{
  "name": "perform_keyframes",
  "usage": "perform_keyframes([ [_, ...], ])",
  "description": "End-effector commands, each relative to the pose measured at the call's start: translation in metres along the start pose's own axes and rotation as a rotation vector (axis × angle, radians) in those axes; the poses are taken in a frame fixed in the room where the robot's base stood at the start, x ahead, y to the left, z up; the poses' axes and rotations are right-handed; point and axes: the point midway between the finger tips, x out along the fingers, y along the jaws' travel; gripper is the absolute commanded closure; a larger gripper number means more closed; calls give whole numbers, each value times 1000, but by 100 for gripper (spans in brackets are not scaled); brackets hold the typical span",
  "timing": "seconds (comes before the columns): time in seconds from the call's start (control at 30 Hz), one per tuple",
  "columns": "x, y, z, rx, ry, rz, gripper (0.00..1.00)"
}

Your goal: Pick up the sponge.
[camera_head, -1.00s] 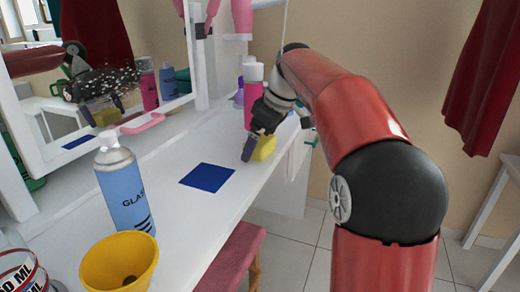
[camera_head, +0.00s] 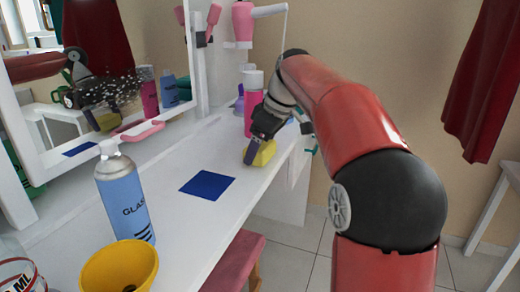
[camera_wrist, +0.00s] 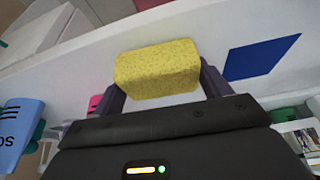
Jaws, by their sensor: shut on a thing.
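The yellow sponge (camera_head: 262,153) is at my gripper near the right edge of the white table. It also shows in the wrist view (camera_wrist: 157,69), between the two dark fingers. My gripper (camera_head: 252,152) is shut on the sponge, with a finger on each side of it; the wrist view shows the fingers (camera_wrist: 160,82) at its left and right ends. Whether the sponge touches the table or is just above it is hard to tell.
A blue square (camera_head: 207,185) lies flat on the white table (camera_head: 170,205). A glass-cleaner spray can (camera_head: 124,195) and a yellow cup (camera_head: 120,268) stand nearer. A pink bottle (camera_head: 252,105) stands behind my gripper. A mirror (camera_head: 125,70) is at the left.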

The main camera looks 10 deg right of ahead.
Motion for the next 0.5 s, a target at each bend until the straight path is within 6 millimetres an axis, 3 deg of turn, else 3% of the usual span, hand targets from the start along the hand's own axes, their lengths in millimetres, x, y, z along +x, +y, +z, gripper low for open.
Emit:
perform_keyframes([
  [0.17,-29,0,-12,-3,3,4,45],
  [0.5,-136,1,-57,-3,3,3,45],
])
